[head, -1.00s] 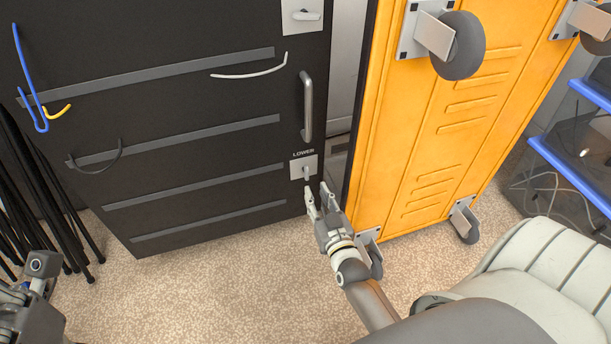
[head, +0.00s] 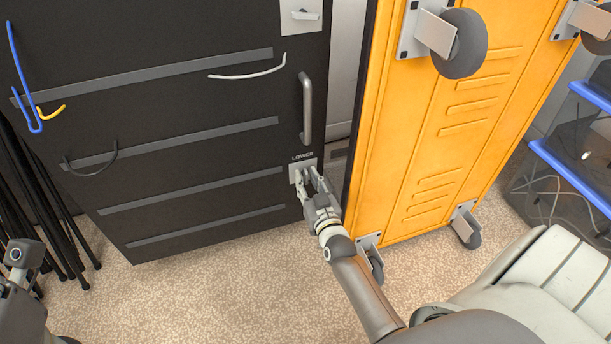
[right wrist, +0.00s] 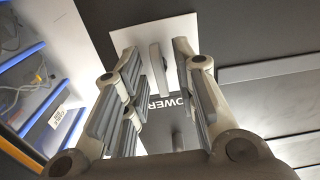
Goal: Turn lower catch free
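The lower catch is a small grey lever on a pale square plate (head: 294,174) under the word LOWER on the black panel. In the right wrist view the catch lever (right wrist: 158,68) stands out from the plate (right wrist: 150,32) between my fingers. My right gripper (head: 308,174) is at the catch, its fingers open on either side of the lever. Gaps show between lever and fingers in the right wrist view (right wrist: 157,58). In the head view the fingers hide most of the lever. Part of my left arm shows at the lower left edge; its fingers cannot be made out.
A vertical grey handle (head: 306,108) is above the lower catch, and another catch (head: 305,15) is near the top. A yellow wheeled cabinet (head: 440,130) stands close on the right. Cables hang on the panel's grey strips. Black legs (head: 50,215) stand at the left.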

